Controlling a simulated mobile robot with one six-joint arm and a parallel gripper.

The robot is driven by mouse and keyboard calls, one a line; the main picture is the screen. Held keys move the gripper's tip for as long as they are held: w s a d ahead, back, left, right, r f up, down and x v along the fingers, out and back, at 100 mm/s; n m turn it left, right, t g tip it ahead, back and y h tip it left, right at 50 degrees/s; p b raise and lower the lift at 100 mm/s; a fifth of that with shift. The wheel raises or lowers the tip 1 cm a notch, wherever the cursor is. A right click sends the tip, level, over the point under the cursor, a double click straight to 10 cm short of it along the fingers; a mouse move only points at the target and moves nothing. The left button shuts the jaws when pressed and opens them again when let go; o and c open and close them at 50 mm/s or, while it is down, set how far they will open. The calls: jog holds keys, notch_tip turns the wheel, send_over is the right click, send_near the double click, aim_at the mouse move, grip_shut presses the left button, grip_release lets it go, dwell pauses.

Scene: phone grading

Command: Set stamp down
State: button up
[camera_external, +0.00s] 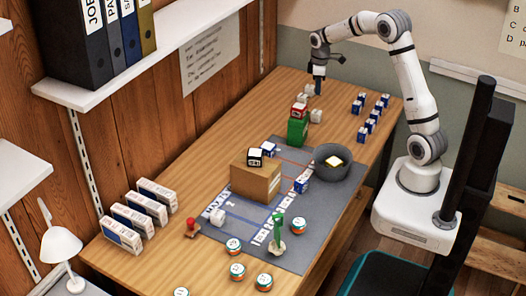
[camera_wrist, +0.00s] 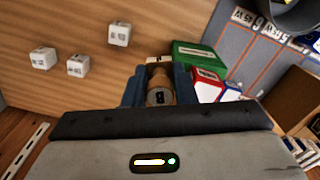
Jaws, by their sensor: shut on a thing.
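My gripper (camera_external: 318,84) is at the far end of the table, pointing down. In the wrist view, the blue fingers of my gripper (camera_wrist: 159,86) are shut on a small brown, wood-coloured round piece with a dark mark on its end, which looks like the stamp (camera_wrist: 158,97). Its lower part is hidden, and I cannot tell whether it touches the table. A red-handled stamp-like piece (camera_external: 192,226) stands at the near left of the grey mat, far from my gripper. A green-handled piece (camera_external: 278,236) stands on the mat's near side.
A green box (camera_external: 298,131) with a red box on top stands near my gripper; the green box also shows in the wrist view (camera_wrist: 196,52). White cubes (camera_wrist: 119,34) lie on bare wood. A cardboard box (camera_external: 255,181) and dark bowl (camera_external: 333,171) stand on the mat.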

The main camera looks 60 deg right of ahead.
aim_at(315, 132)
notch_tip(315, 132, down, 19)
jog(key=shift+r+p, duration=0.1)
jog(key=shift+p, duration=1)
jog(key=o, duration=1)
jog(key=shift+c, duration=0.2)
